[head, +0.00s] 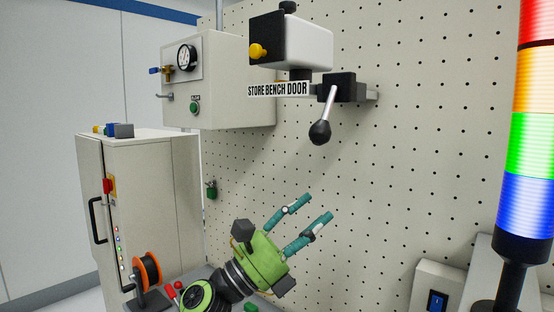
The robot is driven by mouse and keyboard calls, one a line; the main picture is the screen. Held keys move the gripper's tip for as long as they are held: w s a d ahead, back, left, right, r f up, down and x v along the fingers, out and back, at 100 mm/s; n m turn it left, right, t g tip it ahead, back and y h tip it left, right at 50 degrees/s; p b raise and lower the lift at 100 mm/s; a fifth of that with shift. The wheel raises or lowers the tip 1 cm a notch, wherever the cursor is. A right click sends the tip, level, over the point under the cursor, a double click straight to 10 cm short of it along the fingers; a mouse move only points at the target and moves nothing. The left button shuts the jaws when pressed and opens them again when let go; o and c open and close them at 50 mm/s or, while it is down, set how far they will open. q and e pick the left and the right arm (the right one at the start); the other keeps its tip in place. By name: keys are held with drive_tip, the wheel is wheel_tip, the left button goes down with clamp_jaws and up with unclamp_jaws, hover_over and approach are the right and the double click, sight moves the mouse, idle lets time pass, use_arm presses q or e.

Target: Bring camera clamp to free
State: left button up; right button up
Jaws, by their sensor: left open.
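The camera (292,42) is a white and black box with a yellow knob on its left, mounted on the pegboard. A label below it reads "STORE BENCH DOOR". The camera clamp (341,87) is a black block on a short rail, right of the label. Its lever (326,112) hangs down, slightly to the left, and ends in a black ball. My left gripper (319,207) is open and empty, below the lever and apart from it, its teal fingers pointing up and right. My right gripper is not in view.
A grey box with a gauge (227,80) hangs at left, above a cabinet (165,190). A stack light (530,130) stands at far right, beside a switch box (437,290). An orange spool (147,272) sits at lower left.

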use_arm(q)
drive_tip(key=s+d+r+m+g+p, duration=0.1)
drive_tip(key=s+d+r+m+g, duration=0.3)
drive_tip(key=m, duration=0.4)
drive_tip(key=s+d+r+m+g, duration=0.1)
drive_tip(key=s+r+m+g, duration=0.4)
drive_tip(key=m, duration=0.3)
drive_tip(key=m+t+y+p, duration=0.3)
drive_tip(key=m+t+y, duration=0.4)
drive_tip(key=m+y, duration=0.85)
approach(313, 136)
drive_tip(key=shift+h, duration=0.45)
drive_tip(key=shift+a+f+b+x, duration=0.1)
drive_tip(key=shift+b+x, duration=0.2)
drive_tip(key=shift+x, duration=2.05)
drive_tip(key=shift+a+f+b+x, duration=0.1)
drive_tip(key=shift+b+x, duration=0.2)
drive_tip(key=shift+x, duration=2.1)
drive_tip(key=shift+w+d+f, duration=0.1)
drive_tip(key=shift+w+d, duration=0.05)
drive_tip(key=shift+w, duration=0.25)
